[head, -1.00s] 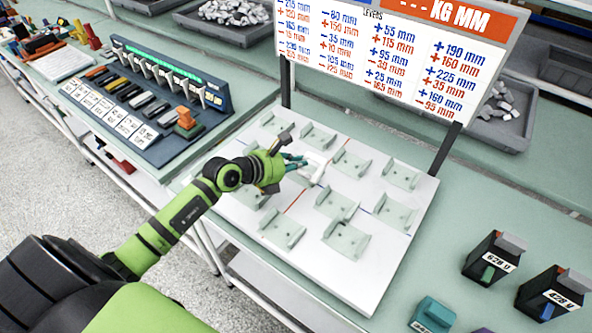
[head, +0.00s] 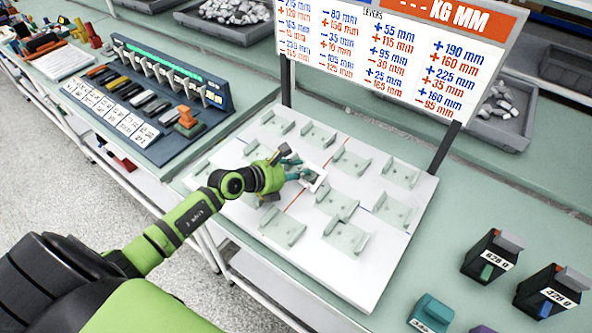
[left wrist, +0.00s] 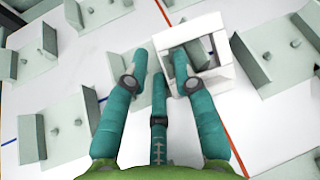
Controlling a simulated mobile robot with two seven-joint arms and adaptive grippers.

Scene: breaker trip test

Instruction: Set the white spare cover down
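The white spare cover (left wrist: 227,62) is a square frame with an open middle. In the left wrist view it is at the upper centre-right, over a pale holder on the white board. In the head view the cover (head: 317,180) shows just right of my left gripper's fingertips. In the head view the left gripper (head: 296,168) is low over the board. My right gripper is not in view.
The white board (head: 372,285) carries several pale holders (head: 345,238). A sign (head: 395,50) on dark posts stands behind it. A switch panel (head: 150,95) is at the left. Black blocks (head: 490,257) and a teal block (head: 432,312) stand at the lower right.

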